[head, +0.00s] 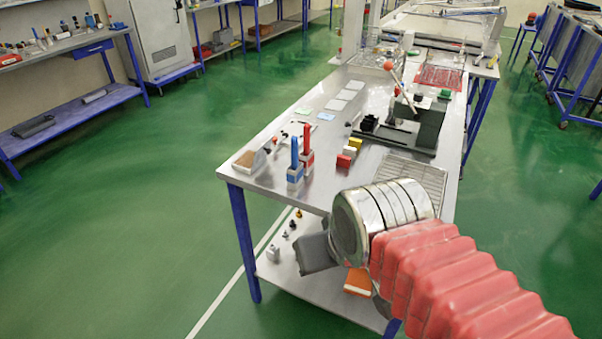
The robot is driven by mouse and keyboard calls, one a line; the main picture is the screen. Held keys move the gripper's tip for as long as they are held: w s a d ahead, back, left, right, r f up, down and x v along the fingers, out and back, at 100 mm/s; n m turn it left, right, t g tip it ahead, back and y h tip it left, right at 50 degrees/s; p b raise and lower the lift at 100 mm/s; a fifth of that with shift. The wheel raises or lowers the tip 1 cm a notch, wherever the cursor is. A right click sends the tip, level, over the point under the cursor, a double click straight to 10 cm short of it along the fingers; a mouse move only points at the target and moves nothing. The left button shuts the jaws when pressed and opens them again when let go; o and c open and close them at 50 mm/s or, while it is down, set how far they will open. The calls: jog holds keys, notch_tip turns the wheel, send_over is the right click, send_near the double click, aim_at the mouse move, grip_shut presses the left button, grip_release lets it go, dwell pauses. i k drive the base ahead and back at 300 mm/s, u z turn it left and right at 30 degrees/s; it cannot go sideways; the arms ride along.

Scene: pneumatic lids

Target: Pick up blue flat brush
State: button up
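What looks like the blue flat brush (294,157) stands upright near the front left corner of the steel table (331,193), its blue handle pointing up above a wider blue and white lower part. A similar red one (307,147) stands close behind it to the right. My arm, with a red sleeve and a chrome section, reaches in from the lower right. My gripper (318,252) seems to be the grey part at the arm's end, in front of the table edge and apart from the brush. Its fingers cannot be made out.
A small tray with brown contents (246,160) lies left of the brushes. Red and yellow blocks (348,154) and a dark green machine with a lever (425,125) stand to the right. A wire rack (416,172) lies near the arm. Small items sit on the lower shelf (315,283).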

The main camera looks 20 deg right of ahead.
aim_at(295, 140)
jog(key=u, duration=0.4)
jog(key=i, duration=1.35)
jog(key=z, duration=0.15)
